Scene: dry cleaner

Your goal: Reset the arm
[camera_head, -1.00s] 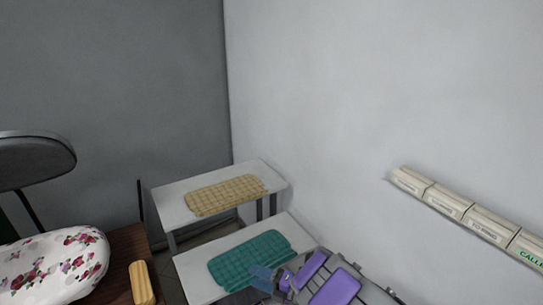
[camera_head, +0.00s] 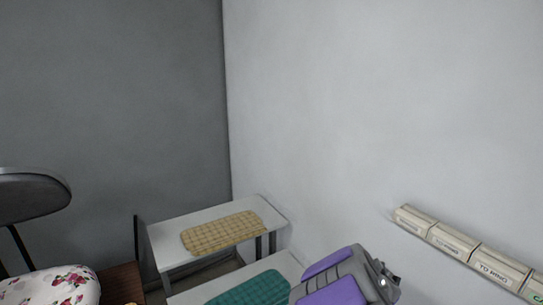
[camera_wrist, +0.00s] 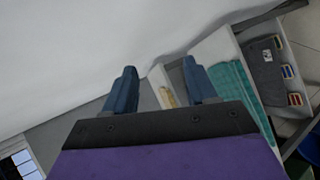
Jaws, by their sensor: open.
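My gripper (camera_wrist: 160,92) shows in the wrist view with its two blue fingers wide apart and nothing between them. In the head view only my grey and purple arm shows, at the bottom right of centre; the fingers are not visible there. The arm is in front of the right part of a white table with a green checked cloth (camera_head: 248,292). The green cloth also shows in the wrist view (camera_wrist: 238,82), right of the fingers.
A yellow checked cloth (camera_head: 222,233) lies on the white table behind. Labelled boxes (camera_head: 452,243) line the right wall. A floral padded board (camera_head: 50,287) and a dark round-ended board (camera_head: 32,197) are at left. A dark grey cloth (camera_wrist: 268,65) shows in the wrist view.

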